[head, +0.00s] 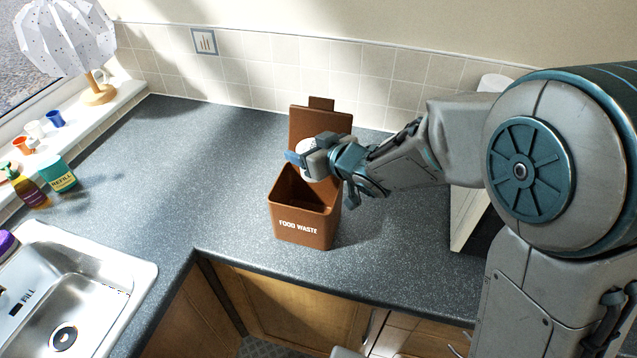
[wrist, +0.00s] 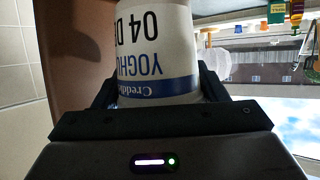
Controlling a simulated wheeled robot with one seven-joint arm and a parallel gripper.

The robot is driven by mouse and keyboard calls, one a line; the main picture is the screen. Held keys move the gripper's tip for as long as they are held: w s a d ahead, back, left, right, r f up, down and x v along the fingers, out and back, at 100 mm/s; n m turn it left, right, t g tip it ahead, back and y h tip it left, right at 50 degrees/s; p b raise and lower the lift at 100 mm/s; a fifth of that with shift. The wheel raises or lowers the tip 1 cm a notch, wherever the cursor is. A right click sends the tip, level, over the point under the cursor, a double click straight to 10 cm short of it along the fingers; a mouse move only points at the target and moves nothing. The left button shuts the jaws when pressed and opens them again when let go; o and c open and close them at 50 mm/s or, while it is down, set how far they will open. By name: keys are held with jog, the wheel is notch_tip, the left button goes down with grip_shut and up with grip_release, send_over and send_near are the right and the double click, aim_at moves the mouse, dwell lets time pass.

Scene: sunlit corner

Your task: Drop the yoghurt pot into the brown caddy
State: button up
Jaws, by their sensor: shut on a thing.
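The brown caddy (head: 304,225), marked FOOD WASTE, stands on the grey worktop with its lid (head: 320,124) raised at the back. My gripper (head: 306,158) is above the caddy's opening, towards its back. It is shut on the yoghurt pot (head: 306,146), which is white with a blue band and mostly hidden by the gripper in the head view. In the wrist view the yoghurt pot (wrist: 157,50) sits between the fingers, its printing upside down. Brown plastic of the caddy (wrist: 85,50) shows behind the pot.
A steel sink (head: 75,295) lies at the front left. A teal refill tub (head: 60,174) and a brown bottle (head: 27,188) stand beside it. Small cups (head: 35,129) and a lamp (head: 97,90) are on the windowsill. The worktop left of the caddy is clear.

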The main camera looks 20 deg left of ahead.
jog(key=shift+s+f+b, duration=0.2)
jog(key=shift+f+b, duration=0.35)
jog(key=shift+f, duration=0.15)
notch_tip(320, 180, down, 4)
jog(key=b, duration=0.3)
jog(key=shift+f+b, duration=0.25)
jog(key=shift+b, duration=0.05)
jog(key=o, duration=1.1)
jog(key=shift+o, duration=0.2)
jog(key=shift+d+r, duration=0.1)
jog(key=shift+d, duration=0.05)
jog(key=v, duration=1.3)
jog(key=shift+s+d, duration=0.2)
